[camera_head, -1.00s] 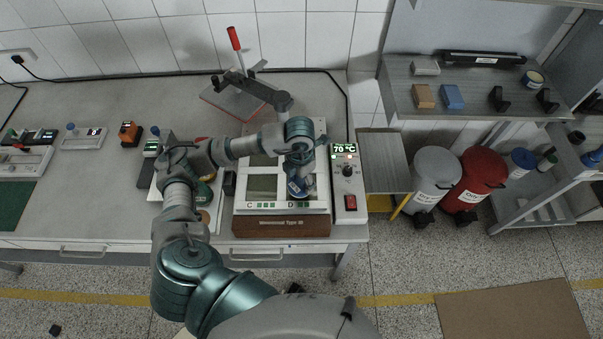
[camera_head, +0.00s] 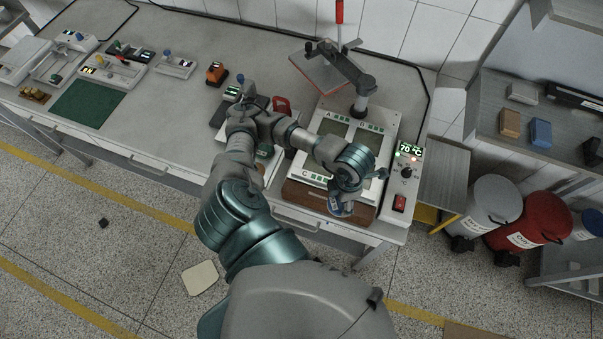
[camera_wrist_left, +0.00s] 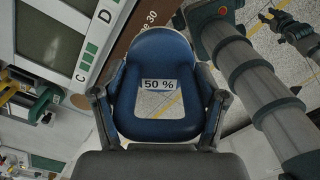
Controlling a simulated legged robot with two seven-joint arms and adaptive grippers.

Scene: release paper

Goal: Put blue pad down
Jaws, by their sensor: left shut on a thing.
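My left gripper (camera_head: 343,188) is shut on a blue pad (camera_head: 341,208) in the head view. In the left wrist view the pad (camera_wrist_left: 160,52) sits between both fingers; it is a rounded blue frame with a "50 %" label, and the floor shows through its opening. The gripper holds it at the front right of the white plate unit (camera_head: 312,166), above its brown front edge. I cannot tell whether the pad touches anything.
A control box (camera_head: 405,172) reading 70 °C stands right of the unit. A lever press (camera_head: 350,66) stands behind it. Orange (camera_head: 216,73) and red (camera_head: 281,106) items lie to the left.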

